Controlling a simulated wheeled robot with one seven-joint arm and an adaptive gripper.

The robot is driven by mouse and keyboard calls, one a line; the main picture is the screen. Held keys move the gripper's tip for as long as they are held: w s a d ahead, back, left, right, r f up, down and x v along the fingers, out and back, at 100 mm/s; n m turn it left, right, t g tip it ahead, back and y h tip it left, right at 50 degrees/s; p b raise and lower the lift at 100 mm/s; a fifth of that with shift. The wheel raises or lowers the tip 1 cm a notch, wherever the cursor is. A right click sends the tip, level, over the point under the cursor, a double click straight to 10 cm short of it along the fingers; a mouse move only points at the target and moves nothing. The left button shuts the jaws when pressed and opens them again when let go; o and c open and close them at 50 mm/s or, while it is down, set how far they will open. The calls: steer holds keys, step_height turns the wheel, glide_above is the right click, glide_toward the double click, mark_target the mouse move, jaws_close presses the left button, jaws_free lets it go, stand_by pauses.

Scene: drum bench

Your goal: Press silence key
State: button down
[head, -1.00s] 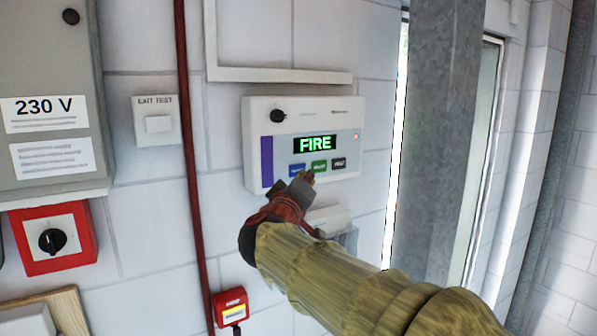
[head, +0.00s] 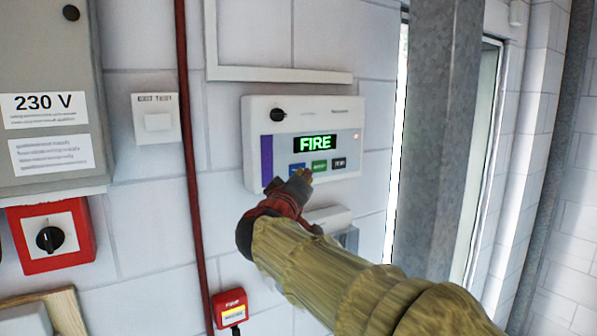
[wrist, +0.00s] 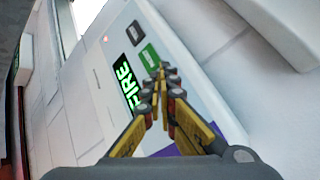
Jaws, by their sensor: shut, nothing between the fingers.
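The white alarm panel (head: 345,115) is on the wall with a lit green FIRE display (head: 315,143). Below the display is a row of a blue key (head: 296,167), a green key (head: 319,166) and a black key (head: 339,163); their labels are too small to read surely. My gripper (head: 304,175) is shut and empty, its tips at the lower edge of the blue key and partly covering it. In the wrist view the fingertips (wrist: 166,72) are just beside the green key (wrist: 149,57), and the blue key is hidden behind the fingers. I cannot tell whether they touch.
A black knob (head: 278,115) and a small red light (head: 356,136) are on the panel. A white box (head: 327,217) is below it. To the left are a red pipe (head: 188,130), an exit test switch (head: 158,121) and a red switch box (head: 72,240). A grey column (head: 440,130) stands right.

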steer(key=shift+w, duration=0.1)
steer(key=shift+s+b, duration=0.2)
steer(key=shift+b, duration=0.3)
steer(key=shift+s+d+b, duration=0.3)
steer(key=shift+s+b, duration=0.05)
steer(key=shift+b, duration=0.15)
steer(key=s+d+b, duration=0.3)
steer(key=s+b, duration=0.1)
steer(key=s, duration=0.1)
steer(key=shift+d, duration=0.2)
stand_by(0.4)
